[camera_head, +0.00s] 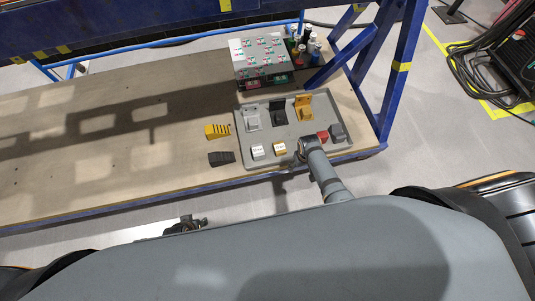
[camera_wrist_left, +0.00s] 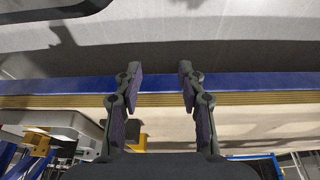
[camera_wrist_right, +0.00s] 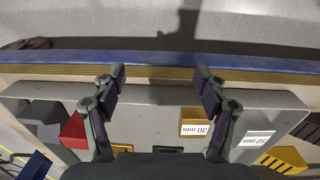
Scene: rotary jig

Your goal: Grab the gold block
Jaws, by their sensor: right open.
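The gold block (camera_head: 280,148) is small, with a pale label on top, and sits in the front part of the grey tray (camera_head: 240,125). In the right wrist view the block (camera_wrist_right: 194,128) reads "30 mm" and lies by the right-hand finger, partly hidden by it. My right gripper (camera_wrist_right: 155,78) is open and empty over the tray's front edge, its fingers wide apart. In the head view my right wrist covers part of the tray just right of the block. My left gripper (camera_wrist_left: 158,70) is open and empty by the blue table edge, away from the tray.
A white-labelled block (camera_head: 257,152), a red block (camera_head: 322,136) and a dark grey block (camera_head: 338,132) sit in the tray. A gold angled piece (camera_head: 304,108) stands at its back. A gold striped block (camera_head: 217,131) and a black one (camera_head: 221,158) lie left of it.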

